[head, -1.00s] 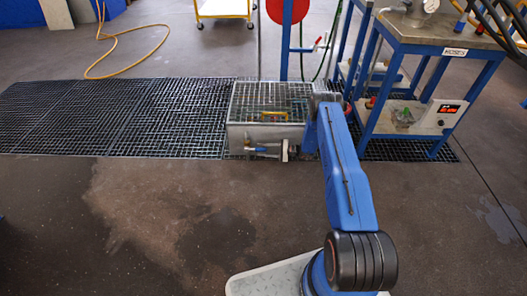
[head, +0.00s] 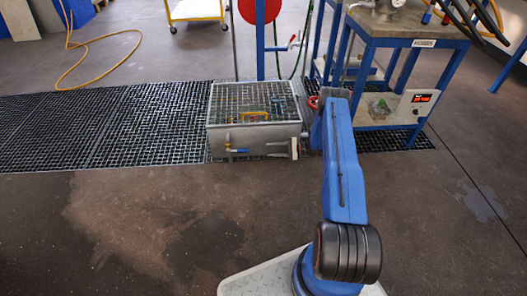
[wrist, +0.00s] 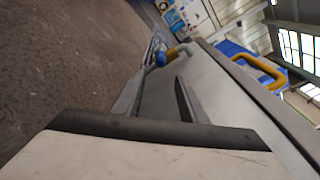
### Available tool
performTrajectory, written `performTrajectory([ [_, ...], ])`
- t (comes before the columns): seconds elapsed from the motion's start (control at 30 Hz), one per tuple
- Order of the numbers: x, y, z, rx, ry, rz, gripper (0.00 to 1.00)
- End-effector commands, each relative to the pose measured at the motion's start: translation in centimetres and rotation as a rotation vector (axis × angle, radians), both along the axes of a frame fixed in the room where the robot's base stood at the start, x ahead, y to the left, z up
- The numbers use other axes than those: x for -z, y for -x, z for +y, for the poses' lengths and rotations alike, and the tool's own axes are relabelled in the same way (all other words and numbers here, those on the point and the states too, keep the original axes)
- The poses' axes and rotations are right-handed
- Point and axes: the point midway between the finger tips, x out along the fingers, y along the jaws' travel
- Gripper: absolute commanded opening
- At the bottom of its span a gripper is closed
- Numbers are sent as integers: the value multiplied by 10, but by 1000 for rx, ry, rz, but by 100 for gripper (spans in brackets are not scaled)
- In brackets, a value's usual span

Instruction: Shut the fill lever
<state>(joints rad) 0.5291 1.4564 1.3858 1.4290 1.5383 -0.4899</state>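A grey metal tank (head: 255,138) with a grid top stands on the floor grating. On its front, low at the left, is a small blue lever (head: 238,150) by a short pipe, lying about level. I take it for the fill lever. My gripper (head: 279,149) seems to be the pale block with thin fingers at the tank's front right, pointing left. In the wrist view my gripper (wrist: 160,88) is open and empty, its fingers apart along the tank wall (wrist: 205,90). The blue lever (wrist: 161,58) is ahead beyond the fingertips, not touched.
A yellow handle (head: 254,114) is on the tank top; it also shows in the wrist view (wrist: 262,72). A blue-framed bench (head: 405,45) stands right of the tank. A blue post (head: 261,40) with a red-handled tap stands behind. The floor in front is clear.

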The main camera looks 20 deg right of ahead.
Motion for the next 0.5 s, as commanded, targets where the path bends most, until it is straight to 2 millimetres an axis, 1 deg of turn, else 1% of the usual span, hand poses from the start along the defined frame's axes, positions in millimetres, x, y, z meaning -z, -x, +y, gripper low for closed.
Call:
performTrajectory([
  [0.03,0,2,-6,1,0,0,38],
  [0.1,-1,5,-11,0,0,0,38],
  [0.2,-1,6,-14,-1,-1,0,38],
  [0.5,-1,7,-16,-1,-1,0,38],
])
